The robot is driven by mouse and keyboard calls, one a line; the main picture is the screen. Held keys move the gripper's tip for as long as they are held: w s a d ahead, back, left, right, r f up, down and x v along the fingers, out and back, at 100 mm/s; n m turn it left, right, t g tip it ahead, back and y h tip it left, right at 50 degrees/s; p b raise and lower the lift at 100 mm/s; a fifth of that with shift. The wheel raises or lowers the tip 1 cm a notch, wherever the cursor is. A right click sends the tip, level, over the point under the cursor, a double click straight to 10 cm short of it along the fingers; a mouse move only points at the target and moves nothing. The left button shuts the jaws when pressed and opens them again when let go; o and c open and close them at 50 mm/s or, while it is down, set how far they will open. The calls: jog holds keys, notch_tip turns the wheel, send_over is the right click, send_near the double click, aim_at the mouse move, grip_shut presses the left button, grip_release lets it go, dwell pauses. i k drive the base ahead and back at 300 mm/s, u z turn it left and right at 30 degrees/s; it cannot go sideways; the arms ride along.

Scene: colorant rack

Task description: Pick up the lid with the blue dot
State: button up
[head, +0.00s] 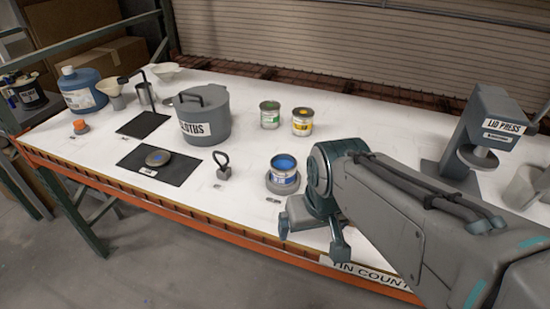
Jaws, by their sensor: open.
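My gripper (312,241) is open and points down at the table's front edge, well to the right of the lid. No object shows between its fingers. An open tin of blue paint (284,178) stands on a round grey base just left of my gripper.
A small dark object with a ring handle (223,168) stands between lid and blue tin. Green (269,115) and yellow (302,122) tins stand farther back. The lid press (485,135) is at right.

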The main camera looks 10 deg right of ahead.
aim_at(157, 159)
jog(key=z, duration=4.05)
jog(key=k, duration=2.75)
jog(key=u, duration=1.3)
